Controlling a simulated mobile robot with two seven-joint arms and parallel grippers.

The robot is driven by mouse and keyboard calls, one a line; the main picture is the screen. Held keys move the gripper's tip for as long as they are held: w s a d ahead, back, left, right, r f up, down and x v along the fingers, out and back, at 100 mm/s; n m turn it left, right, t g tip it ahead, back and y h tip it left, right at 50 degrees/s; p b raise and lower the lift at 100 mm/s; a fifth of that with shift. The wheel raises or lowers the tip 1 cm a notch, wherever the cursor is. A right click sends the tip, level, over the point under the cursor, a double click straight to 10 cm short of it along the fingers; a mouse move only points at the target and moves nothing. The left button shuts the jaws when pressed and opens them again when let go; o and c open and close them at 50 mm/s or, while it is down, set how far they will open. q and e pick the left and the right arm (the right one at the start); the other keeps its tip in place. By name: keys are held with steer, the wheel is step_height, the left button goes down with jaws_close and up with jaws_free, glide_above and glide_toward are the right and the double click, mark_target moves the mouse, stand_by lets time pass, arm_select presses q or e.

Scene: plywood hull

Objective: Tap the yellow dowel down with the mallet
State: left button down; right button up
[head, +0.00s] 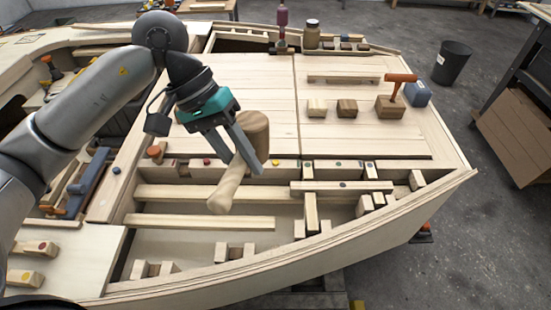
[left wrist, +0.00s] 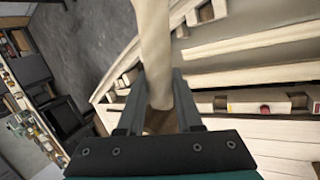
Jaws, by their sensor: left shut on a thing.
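The wooden mallet (head: 253,135) hangs over the hull's open frame, tilted, its thick head up and its pale handle (head: 225,190) pointing down. My left gripper (head: 248,158) is shut on it near where the handle meets the head. In the left wrist view the mallet (left wrist: 154,50) runs between the two fingers (left wrist: 152,100). My right gripper is not in view.
Wooden blocks (head: 347,108) and an orange-handled tool (head: 400,80) stand on the planked deck. A jar (head: 311,35) stands at the back. Open bays with slats (head: 205,222) lie in front of the rail. The deck's middle is mostly clear.

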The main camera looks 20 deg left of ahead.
mark_target(268, 152)
arm_select(q)
steer(key=shift+n+t, duration=0.4)
steer(key=shift+n, duration=0.4)
steer(key=w+p, duration=0.1)
steer(key=w+d+p, duration=0.1)
steer(key=w, duration=0.1)
steer(key=w+p, duration=0.1)
steer(key=w, duration=0.1)
steer(key=shift+d+f, duration=0.25)
steer(key=shift+d, duration=0.15)
steer(key=w+d+f+n, duration=0.1)
steer(key=w+f, duration=0.3)
steer(key=f, duration=0.4)
steer(key=shift+d+t, duration=0.2)
steer(key=shift+t, duration=0.2)
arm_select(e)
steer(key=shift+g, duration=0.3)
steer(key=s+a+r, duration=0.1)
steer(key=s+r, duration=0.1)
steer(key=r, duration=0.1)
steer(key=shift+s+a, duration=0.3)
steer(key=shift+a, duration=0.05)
arm_select(q)
steer(key=shift+w, duration=0.1)
